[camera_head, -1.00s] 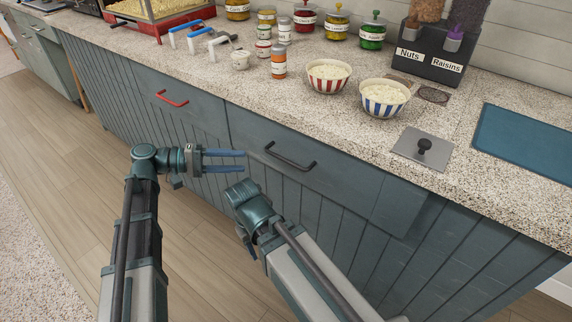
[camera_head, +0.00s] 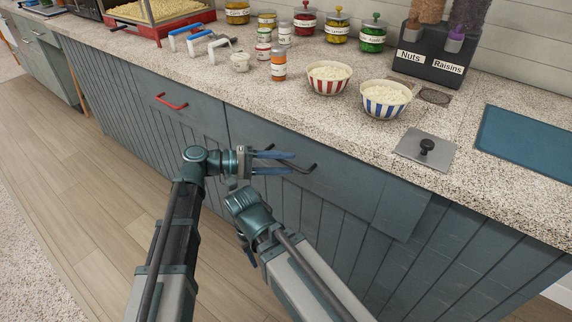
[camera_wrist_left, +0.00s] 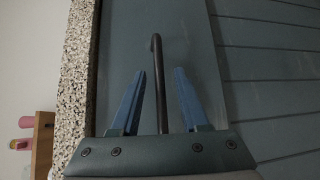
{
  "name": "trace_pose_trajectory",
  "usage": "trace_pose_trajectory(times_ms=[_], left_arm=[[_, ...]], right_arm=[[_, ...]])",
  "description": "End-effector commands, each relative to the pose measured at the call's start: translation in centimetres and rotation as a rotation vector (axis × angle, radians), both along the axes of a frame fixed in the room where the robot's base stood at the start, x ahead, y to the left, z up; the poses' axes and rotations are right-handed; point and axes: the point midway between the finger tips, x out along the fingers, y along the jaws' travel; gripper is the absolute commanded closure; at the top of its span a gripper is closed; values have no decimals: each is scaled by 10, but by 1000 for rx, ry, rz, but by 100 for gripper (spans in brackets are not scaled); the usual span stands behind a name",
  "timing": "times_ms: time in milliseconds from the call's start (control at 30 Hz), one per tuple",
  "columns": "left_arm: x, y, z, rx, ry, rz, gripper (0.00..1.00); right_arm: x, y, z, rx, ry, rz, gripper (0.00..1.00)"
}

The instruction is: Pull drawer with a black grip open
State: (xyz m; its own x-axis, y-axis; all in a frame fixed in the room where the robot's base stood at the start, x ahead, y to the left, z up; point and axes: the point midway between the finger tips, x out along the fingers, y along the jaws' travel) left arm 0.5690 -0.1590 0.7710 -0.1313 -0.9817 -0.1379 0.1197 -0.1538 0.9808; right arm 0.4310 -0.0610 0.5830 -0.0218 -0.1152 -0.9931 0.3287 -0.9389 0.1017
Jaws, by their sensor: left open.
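The drawer with the black grip (camera_head: 345,178) is shut, its blue-grey front flush under the counter. Its black grip (camera_head: 309,169) shows at its right end in the head view, with the rest partly behind my left gripper. My left gripper (camera_head: 292,163) is open, its blue fingers pointing at the drawer front. In the left wrist view the black grip (camera_wrist_left: 157,80) runs between the two open fingers (camera_wrist_left: 158,88), apart from both. My right arm (camera_head: 250,210) is folded below the drawer; its fingers are hidden, so its jaws cannot be judged.
A drawer with a red grip (camera_head: 171,102) is shut to the left. The speckled counter (camera_head: 250,90) above carries bowls of white food (camera_head: 384,98), jars, a nuts and raisins dispenser (camera_head: 432,65) and a grey plate with a black knob (camera_head: 426,148). The wooden floor (camera_head: 90,190) is clear.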

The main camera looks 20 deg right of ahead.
Motion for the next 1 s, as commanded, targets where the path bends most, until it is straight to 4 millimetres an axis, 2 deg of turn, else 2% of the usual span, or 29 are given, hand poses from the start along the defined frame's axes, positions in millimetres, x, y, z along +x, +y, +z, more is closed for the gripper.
trace_pose_trajectory(times_ms=[133,433,700,1000], left_arm=[[-1,-8,-1,0,0,0,55],[-1,-9,-1,0,0,1,55],[-1,-9,-1,0,0,1,100],[-1,-9,-1,1,0,1,100]], right_arm=[[0,0,-1,0,0,0,50],[0,0,-1,0,0,0,50],[0,0,-1,0,0,0,50],[0,0,-1,0,0,0,50]])
